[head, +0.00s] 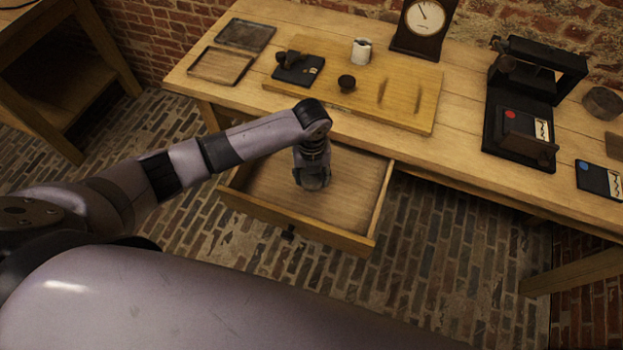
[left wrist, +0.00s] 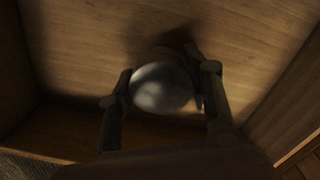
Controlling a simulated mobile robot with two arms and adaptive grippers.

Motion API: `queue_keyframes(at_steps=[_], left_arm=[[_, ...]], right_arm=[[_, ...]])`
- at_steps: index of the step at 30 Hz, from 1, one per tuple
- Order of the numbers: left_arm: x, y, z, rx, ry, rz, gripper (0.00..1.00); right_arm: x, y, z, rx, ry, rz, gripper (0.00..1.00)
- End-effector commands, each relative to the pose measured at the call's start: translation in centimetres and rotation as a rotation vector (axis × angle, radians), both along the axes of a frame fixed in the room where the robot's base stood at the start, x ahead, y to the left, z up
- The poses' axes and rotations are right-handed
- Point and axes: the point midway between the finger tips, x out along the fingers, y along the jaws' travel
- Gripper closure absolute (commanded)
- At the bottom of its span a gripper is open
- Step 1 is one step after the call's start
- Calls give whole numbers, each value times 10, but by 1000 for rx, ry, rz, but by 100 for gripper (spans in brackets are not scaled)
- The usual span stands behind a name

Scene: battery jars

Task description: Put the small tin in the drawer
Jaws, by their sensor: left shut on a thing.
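My left gripper (head: 313,181) points down inside the open wooden drawer (head: 352,205) under the table. In the left wrist view, the fingers of my left gripper (left wrist: 163,78) are shut on a small round, pale grey thing, which looks like the small tin (left wrist: 160,90). The drawer floor (left wrist: 85,45) is just below it; I cannot tell whether the tin touches it. In the head view the tin is hidden by my gripper. No other thing shows in the drawer. My right gripper is not in view.
The wooden table (head: 455,115) stands over the drawer. On it are a wooden board (head: 415,95), a white cup (head: 361,51), two flat trays, a clock (head: 424,20) and a black stand (head: 520,125). The drawer's front wall (head: 325,232) and side walls surround my gripper.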

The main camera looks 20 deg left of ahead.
Motion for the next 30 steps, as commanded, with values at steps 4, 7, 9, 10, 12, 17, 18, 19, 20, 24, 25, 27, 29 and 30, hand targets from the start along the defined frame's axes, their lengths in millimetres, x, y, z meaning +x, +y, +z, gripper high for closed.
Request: queue_keyframes(at_steps=[4,7,9,10,12,17,18,19,20,24,25,27,29,30], left_arm=[[-1,-1,-22,0,2,1,83],[0,0,-27,0,1,0,83],[0,0,-27,-1,0,0,83],[0,0,-27,-1,0,0,83],[0,0,-27,0,0,0,83],[0,0,-30,0,1,0,83],[0,0,-31,0,1,0,54],[0,0,-30,0,1,0,52],[0,0,-30,0,1,0,50],[0,0,-30,0,1,0,40],[0,0,-30,0,1,0,38],[0,0,-30,0,1,0,34],[0,0,-30,0,1,0,34],[0,0,-30,0,1,0,34]], right_arm=[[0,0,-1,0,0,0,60],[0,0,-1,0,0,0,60],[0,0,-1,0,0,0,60],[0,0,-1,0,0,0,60],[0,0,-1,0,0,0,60],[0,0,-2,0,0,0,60],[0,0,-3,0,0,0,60],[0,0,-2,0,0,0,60],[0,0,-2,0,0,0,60],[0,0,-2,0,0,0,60],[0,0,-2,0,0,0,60],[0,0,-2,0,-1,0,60],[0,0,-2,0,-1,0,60],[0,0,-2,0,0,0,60]])
